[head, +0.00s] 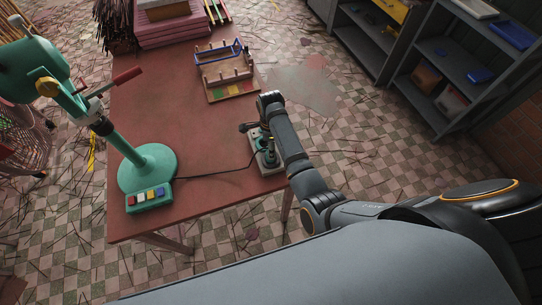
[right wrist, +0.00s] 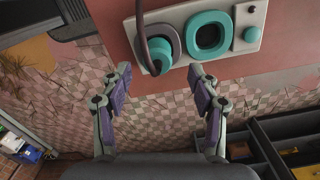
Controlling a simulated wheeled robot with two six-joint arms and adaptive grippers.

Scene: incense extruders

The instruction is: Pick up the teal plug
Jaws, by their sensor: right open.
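The teal plug (right wrist: 162,46) is a rounded teal piece with a dark grey cable looping over it. It sits at the left part of a pale panel (right wrist: 183,16) in the right wrist view. Beside it on the panel are a teal-rimmed square socket (right wrist: 193,41) and a small teal knob (right wrist: 252,35). My right gripper (right wrist: 160,76) is open and empty, its two purple-padded fingers just short of the panel, with the plug ahead between them. In the head view the panel (head: 274,171) lies at the table's right edge, partly hidden by my right arm. My left gripper is out of view.
A teal extruder stand (head: 148,168) and a box with coloured buttons (head: 149,198) stand on the red table's (head: 200,122) left side; a black cable runs toward the panel. A wooden rack (head: 225,75) is further back. Grey shelves (head: 447,85) stand right. The table's middle is clear.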

